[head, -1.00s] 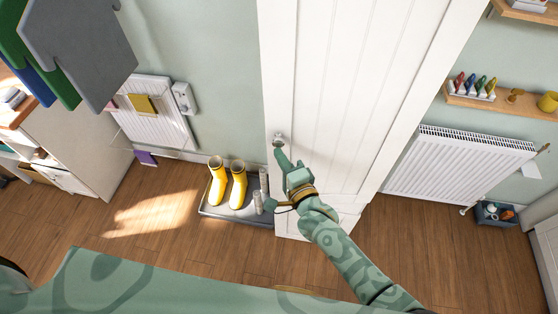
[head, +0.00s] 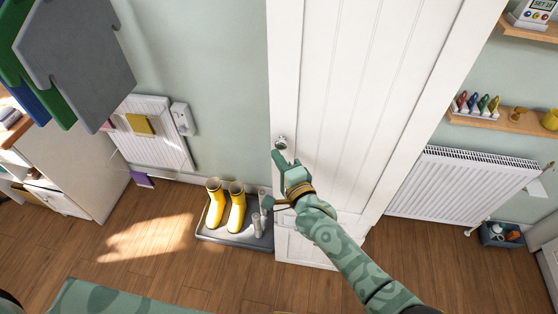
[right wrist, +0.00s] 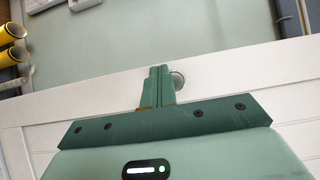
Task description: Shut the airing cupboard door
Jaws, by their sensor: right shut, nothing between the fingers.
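The white panelled cupboard door (head: 335,100) stands tall in the middle of the head view. I cannot tell how far ajar it is. Its round metal knob (head: 281,142) is near its left edge, and the knob also shows in the right wrist view (right wrist: 178,80). My right gripper (head: 279,158) is shut and empty, its fingertips at the door face just below the knob in the head view. In the wrist view the shut fingers (right wrist: 158,75) are beside the knob; whether they touch the door is unclear. My left gripper is out of view.
Yellow boots (head: 226,205) stand in a grey tray (head: 232,235) close to the door's lower left. A radiator (head: 455,185) and a shelf (head: 510,122) are on the right.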

